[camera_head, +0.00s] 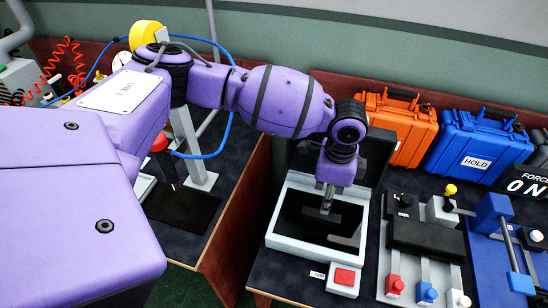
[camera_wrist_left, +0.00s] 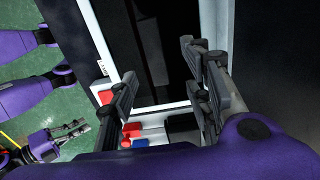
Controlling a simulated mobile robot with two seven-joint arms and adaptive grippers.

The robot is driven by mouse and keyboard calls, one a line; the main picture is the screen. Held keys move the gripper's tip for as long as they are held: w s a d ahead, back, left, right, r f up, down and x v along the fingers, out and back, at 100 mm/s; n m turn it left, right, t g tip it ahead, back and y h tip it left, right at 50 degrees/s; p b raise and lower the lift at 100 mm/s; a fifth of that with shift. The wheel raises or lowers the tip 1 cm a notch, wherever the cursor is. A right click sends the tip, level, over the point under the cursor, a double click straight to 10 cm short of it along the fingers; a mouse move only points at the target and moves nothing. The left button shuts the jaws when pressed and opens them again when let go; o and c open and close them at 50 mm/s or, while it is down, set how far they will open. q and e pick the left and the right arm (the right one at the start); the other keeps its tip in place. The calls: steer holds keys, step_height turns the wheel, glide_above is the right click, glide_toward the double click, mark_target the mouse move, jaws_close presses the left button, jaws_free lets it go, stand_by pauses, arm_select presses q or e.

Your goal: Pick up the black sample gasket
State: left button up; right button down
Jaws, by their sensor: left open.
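My left gripper (camera_head: 327,205) reaches down over a pale grey-framed tray (camera_head: 279,243) with a dark interior. In the left wrist view, its two fingers stand wide apart (camera_wrist_left: 160,96), with nothing visible between them but the dark surface and the pale frame (camera_wrist_left: 161,107). I cannot make out the black sample gasket against the dark interior; if it lies there, it blends in.
A red button box (camera_head: 344,279) stands at the tray's front right corner. Right of it is a fixture with a black block (camera_head: 425,238) and coloured knobs. Orange (camera_head: 401,128) and blue (camera_head: 474,143) cases stand behind. A reddish-brown panel (camera_head: 236,220) edges the bench on the left.

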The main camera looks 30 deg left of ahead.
mark_target(321, 215)
arm_select(q)
steer(key=f, duration=0.5)
steer(key=s+f, duration=0.1)
steer(key=f, duration=0.1)
steer(key=shift+a+f, duration=0.1)
steer(key=shift+f, duration=0.2)
steer(key=shift+r, duration=0.15)
jaws_close()
